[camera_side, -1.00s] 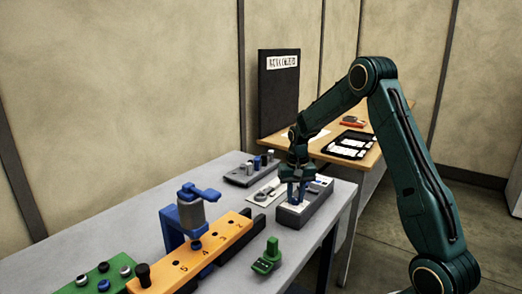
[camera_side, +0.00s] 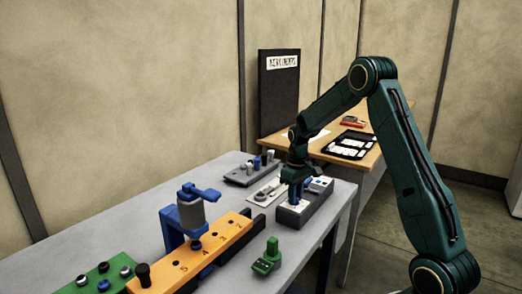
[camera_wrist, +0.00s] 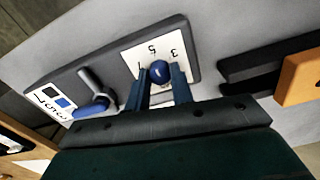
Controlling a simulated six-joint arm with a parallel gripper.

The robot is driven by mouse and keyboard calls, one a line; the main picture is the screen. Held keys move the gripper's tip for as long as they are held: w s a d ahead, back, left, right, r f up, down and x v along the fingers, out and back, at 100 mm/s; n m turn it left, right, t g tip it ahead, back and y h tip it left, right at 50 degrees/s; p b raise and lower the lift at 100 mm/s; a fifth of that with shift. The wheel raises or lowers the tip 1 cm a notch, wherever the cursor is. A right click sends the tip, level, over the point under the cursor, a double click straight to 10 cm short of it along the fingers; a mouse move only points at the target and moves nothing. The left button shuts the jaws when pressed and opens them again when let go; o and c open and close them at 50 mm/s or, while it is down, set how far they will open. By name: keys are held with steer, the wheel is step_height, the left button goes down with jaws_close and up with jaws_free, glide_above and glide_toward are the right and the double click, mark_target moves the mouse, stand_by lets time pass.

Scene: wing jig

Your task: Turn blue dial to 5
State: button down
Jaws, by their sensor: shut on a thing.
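The blue dial (camera_wrist: 160,72) is a round blue knob on a white number plate (camera_wrist: 140,51), on a grey control box (camera_wrist: 178,28). I cannot tell which number the dial points to. In the side view, my gripper (camera_side: 297,196) stands upright over the box (camera_side: 317,207) and hides the dial.
The same box carries a lever with a blue handle (camera_wrist: 92,109) and a second label (camera_wrist: 54,102). An orange numbered rail (camera_side: 215,250), a green part (camera_side: 267,257) and a grey block with pegs (camera_side: 248,172) share the table.

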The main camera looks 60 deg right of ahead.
stand_by(0.4)
steer(key=c, duration=1.2)
jaws_free()
steer(key=shift+r, duration=0.1)
step_height(320, 180, up, 14)
